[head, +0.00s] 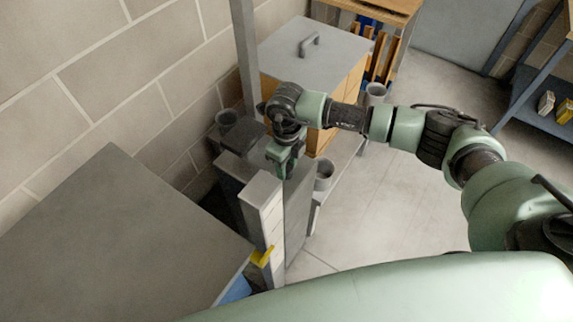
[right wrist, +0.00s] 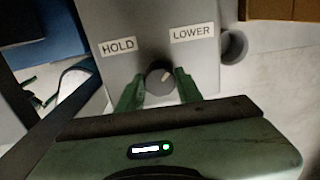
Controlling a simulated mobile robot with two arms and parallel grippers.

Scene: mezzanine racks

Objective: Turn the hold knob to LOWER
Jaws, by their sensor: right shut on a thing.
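The hold knob (right wrist: 157,77) is a small dark round knob on a grey panel (right wrist: 150,20) in the right wrist view. A HOLD label (right wrist: 118,46) is at its upper left and a LOWER label (right wrist: 192,33) at its upper right. A light mark on the knob points up and right, towards LOWER. My right gripper (right wrist: 160,88) has its green fingers on either side of the knob, shut on it. In the head view my right gripper (head: 283,168) points down at the top of a grey post; the knob is hidden there. My left gripper is out of view.
A grey flat-topped surface (head: 110,235) fills the lower left, beside a block wall (head: 115,60). A grey-lidded wooden box (head: 312,48) stands behind my gripper. A grey cup (head: 324,174) sits right of the post. Open floor (head: 400,210) lies to the right.

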